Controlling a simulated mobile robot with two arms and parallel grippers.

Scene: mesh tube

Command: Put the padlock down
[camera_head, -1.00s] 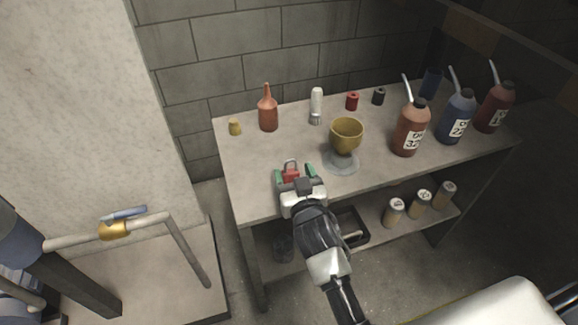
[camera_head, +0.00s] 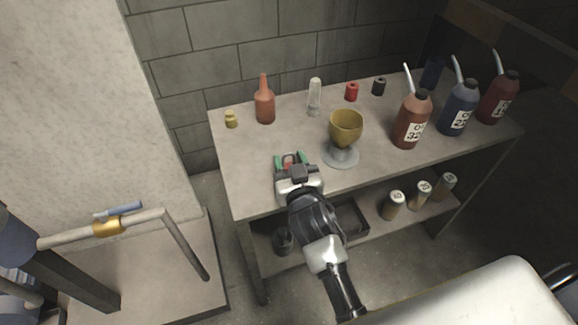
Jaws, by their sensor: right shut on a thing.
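The padlock (camera_head: 289,160) is small and red, and only part of it shows between the green fingertips of my right gripper (camera_head: 291,161). The gripper is shut on it, over the front left part of the worktop (camera_head: 250,165). The gripper body hides much of the padlock, and I cannot tell whether it touches the top. My left gripper is not in view.
A gold goblet (camera_head: 346,128) on a grey round base stands right of the gripper. A brown bottle (camera_head: 265,105), a clear bottle (camera_head: 314,97) and a small brass piece (camera_head: 231,119) stand behind. Oil bottles (camera_head: 411,120) stand at right. The front left top is clear.

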